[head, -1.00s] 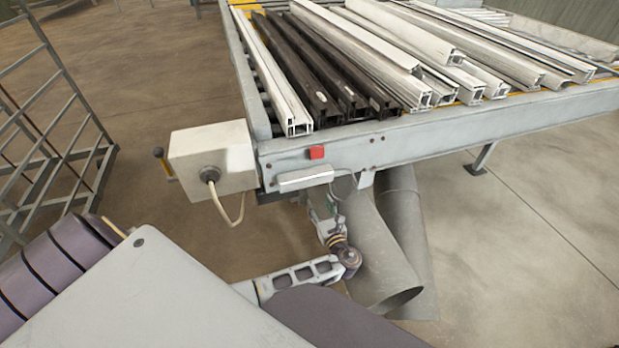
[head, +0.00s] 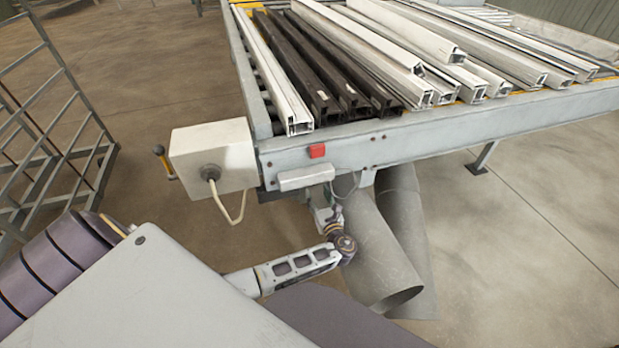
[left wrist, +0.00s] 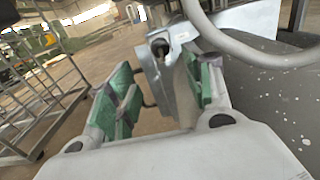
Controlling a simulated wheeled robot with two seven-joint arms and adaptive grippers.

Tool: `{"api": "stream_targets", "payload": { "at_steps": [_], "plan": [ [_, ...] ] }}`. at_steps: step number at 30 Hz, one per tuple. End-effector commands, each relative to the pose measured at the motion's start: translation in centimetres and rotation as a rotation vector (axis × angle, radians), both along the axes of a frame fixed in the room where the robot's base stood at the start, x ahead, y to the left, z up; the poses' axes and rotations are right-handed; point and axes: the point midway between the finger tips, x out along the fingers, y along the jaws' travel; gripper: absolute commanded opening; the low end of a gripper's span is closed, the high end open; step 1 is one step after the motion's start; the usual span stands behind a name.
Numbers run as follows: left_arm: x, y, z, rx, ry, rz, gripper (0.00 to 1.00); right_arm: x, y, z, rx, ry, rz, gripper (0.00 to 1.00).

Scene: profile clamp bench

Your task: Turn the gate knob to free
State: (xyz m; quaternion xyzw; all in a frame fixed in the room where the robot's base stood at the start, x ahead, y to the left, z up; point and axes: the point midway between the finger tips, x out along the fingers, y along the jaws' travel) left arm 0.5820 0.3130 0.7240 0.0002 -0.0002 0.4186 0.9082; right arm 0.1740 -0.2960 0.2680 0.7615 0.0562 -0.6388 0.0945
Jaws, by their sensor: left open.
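My left gripper (head: 322,197) is below the front edge of the bench, under the small grey box, and mostly hidden there in the head view. In the left wrist view its green-padded fingers (left wrist: 163,92) are apart. A grey metal bracket (left wrist: 182,95) with a dark round part near its top stands between or just beyond them; contact cannot be told. I cannot clearly make out the gate knob. My right gripper is not in view.
The bench (head: 450,125) carries several white and dark profiles. A white box (head: 212,158) with a hanging cable is at its left corner. Large grey ducts (head: 375,255) stand close beside my left arm. A metal rack (head: 50,140) is at the left. A curved grey hose or cable (left wrist: 250,50) crosses above the right finger.

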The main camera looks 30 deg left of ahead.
Motion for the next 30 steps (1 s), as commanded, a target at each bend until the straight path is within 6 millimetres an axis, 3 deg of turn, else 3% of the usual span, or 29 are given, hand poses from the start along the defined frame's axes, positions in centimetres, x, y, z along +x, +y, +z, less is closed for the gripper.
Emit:
{"api": "stream_targets", "payload": {
  "at_steps": [18,30],
  "plan": [
    [5.2,6.2,-0.1,0.001,0.001,0.001,0.51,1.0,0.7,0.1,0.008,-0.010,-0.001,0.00],
    [6.6,7.8,0.0,-0.001,0.001,0.000,0.51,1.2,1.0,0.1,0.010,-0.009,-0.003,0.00]
  ]
}}
